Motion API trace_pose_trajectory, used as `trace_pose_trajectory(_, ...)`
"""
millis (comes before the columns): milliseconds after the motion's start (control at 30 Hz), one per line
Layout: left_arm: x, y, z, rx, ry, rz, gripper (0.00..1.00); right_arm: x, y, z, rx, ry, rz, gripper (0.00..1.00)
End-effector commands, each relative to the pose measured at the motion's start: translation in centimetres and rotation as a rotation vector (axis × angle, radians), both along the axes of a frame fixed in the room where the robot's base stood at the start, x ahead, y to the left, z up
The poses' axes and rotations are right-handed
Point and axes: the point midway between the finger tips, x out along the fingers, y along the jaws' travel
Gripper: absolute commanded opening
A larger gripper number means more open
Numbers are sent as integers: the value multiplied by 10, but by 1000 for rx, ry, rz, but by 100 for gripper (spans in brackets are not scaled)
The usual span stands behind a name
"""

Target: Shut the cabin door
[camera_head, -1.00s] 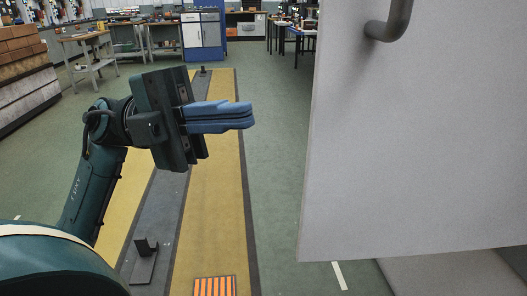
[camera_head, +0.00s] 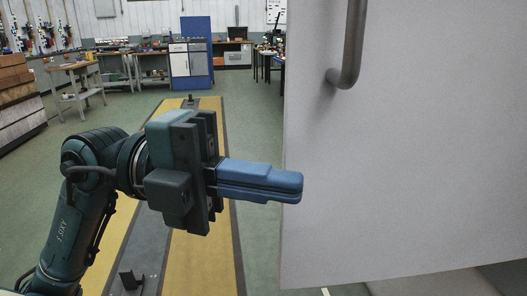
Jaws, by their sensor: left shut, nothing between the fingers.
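The cabin door (camera_head: 400,170) is a large pale grey panel filling the right side of the head view. A dark grey bar handle (camera_head: 352,50) is fixed near its left edge, high up. My left gripper (camera_head: 298,188) has blue fingers, shut and empty, pointing right. Its fingertips overlap the door's left edge in the picture, below the handle. I cannot tell whether they touch the door. The door's hinges and frame are not in view. My right gripper is not in view.
A yellow and grey floor strip (camera_head: 185,247) runs ahead on the green floor. A blue and white cabinet (camera_head: 190,60) and workbenches stand far back. The floor between is clear.

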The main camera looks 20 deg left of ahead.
Motion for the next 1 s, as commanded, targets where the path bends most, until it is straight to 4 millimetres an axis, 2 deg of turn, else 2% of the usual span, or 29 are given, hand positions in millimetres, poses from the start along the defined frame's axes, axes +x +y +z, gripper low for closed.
trace_pose_trajectory(100,19,11,-1,-4,2,2,0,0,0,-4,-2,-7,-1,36)
trace_pose_trajectory(300,33,19,0,-1,1,2,0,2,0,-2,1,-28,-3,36)
trace_pose_trajectory(767,36,21,0,-1,1,-1,0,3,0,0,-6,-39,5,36)
trace_pose_trajectory(1000,45,29,1,-2,5,-20,0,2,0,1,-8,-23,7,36)
